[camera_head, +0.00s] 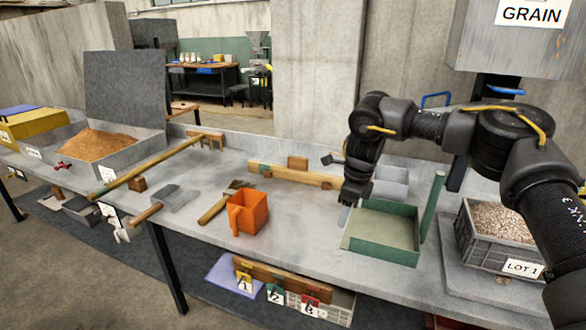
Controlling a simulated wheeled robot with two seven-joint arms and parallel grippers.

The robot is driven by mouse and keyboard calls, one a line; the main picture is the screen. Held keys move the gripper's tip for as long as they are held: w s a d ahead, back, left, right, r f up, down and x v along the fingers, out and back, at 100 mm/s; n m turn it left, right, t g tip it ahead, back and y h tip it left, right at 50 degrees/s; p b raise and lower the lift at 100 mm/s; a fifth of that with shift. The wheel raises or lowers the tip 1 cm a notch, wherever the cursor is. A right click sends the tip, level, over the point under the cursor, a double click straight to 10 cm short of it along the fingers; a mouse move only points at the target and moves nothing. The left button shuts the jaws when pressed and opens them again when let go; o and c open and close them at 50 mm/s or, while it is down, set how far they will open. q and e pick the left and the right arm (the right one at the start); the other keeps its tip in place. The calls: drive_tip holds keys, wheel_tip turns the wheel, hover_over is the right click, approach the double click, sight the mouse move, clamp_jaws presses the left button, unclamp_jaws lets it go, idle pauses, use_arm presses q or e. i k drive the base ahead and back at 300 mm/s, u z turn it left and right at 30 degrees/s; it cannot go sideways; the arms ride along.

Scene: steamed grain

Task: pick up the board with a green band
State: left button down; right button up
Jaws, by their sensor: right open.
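A long wooden board (298,178) lies on the grey table behind the orange jug, and a small green patch shows near its left end. My right gripper (349,203) hangs pointing down at the left back corner of the green tray (380,243), to the right of the board and apart from it. Its jaws are open and look empty, though the fingertips are small and dark. My left gripper is not in view.
An orange jug (249,212), a wooden-handled brush (214,208) and a metal scoop (172,199) stand left of the tray. A long-handled rake (150,166) spans the table's left part. A grey crate of grain (497,234) is at the right.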

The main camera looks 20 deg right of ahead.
sight(298, 170)
drive_tip(key=i, duration=1.6)
